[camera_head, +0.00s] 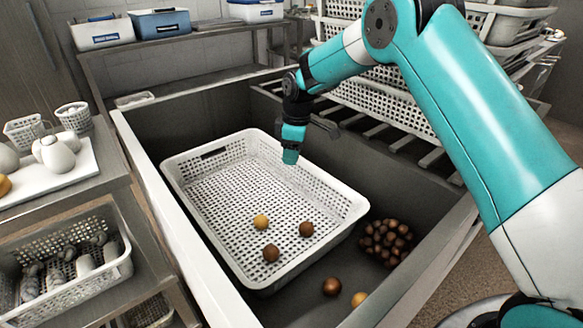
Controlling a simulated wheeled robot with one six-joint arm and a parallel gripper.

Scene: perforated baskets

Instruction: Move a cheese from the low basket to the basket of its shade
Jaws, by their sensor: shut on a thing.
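A wide white perforated basket (345,206) lies low in a grey bin. In it are a yellow-tan ball (261,222) and two brown balls (306,229) (271,253), which look like cheeses. Outside it, on the bin floor, are a brown ball (332,287), a tan ball (360,299) and a heaped cluster of brown balls (388,242). My gripper (290,157) points down above the basket's far right part, away from the balls. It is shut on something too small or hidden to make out.
The bin's raised rim (150,190) surrounds the basket. A slatted rack (400,140) and stacked white baskets (385,95) stand behind right. Left are a counter with a white tray (50,185) and a lower basket (115,262) with grey items. Small bins stand on the back shelf.

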